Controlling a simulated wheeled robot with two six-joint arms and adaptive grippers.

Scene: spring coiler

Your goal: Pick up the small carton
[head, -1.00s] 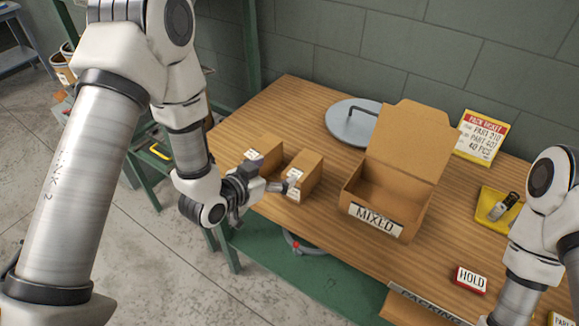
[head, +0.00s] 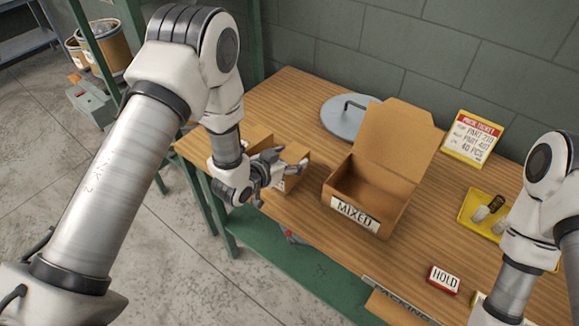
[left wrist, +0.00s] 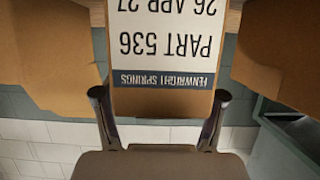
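In the left wrist view, a small brown carton (left wrist: 160,104) fills the top centre. Its upside-down white label reads PART 536, 26 APR 27, with a dark Fenwright Springs band. My left gripper (left wrist: 160,96) has its two fingers apart, one at each side of this carton's near end; I cannot tell whether they touch it. In the head view, my left gripper (head: 284,160) is at the brown cartons on the table's left part and hides much of them. My right gripper is out of view.
The open MIXED box (head: 355,216) stands right of the gripper on the wooden table (head: 290,98).

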